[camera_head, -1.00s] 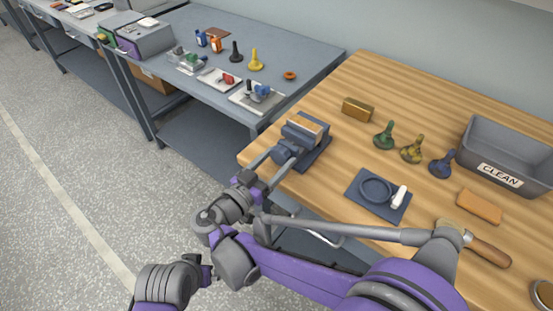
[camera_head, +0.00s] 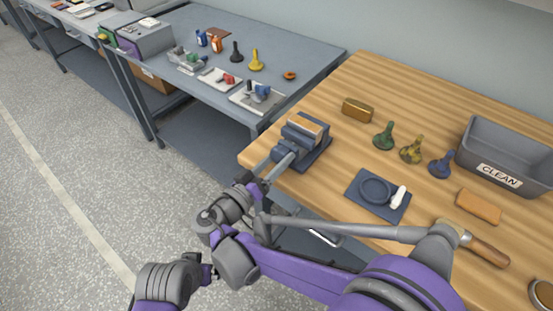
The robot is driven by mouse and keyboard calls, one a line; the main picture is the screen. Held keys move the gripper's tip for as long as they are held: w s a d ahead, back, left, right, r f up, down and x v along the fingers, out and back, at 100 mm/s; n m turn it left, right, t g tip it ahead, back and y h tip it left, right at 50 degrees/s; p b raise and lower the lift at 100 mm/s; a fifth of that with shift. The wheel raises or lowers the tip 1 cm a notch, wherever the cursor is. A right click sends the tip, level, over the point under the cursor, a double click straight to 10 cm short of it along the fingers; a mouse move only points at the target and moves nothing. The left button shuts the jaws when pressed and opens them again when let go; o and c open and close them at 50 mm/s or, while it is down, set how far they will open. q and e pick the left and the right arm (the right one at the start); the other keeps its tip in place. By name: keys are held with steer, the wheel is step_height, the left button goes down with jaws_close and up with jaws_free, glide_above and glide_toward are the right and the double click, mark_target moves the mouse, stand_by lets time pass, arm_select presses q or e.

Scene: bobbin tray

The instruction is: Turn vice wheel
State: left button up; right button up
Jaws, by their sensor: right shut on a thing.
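My right gripper (camera_head: 272,164) reaches the vice's front end from the lower left. Its two long fingers are close together at the front of the vice, shut on what I take to be the vice wheel; the wheel itself is mostly hidden by the fingers. My left arm shows at the bottom left, away from the bench, and its gripper's fingers cannot be made out.
On the wooden bench (camera_head: 330,189) are a brass-coloured block (camera_head: 357,110), three bobbin-like pieces in green (camera_head: 384,136), yellow (camera_head: 411,150) and blue (camera_head: 441,164), a dark mat (camera_head: 364,202) and a grey CLEAN bin (camera_head: 510,150). A grey table (camera_head: 315,63) stands behind.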

steer(key=n, duration=0.5)
steer(key=shift+n, duration=0.3)
steer(key=n, duration=1.1)
steer(key=shift+n, duration=0.4)
steer(key=n, duration=0.5)
steer(key=shift+n, duration=0.3)
steer(key=o, duration=1.3)
steer(key=shift+o, duration=0.2)
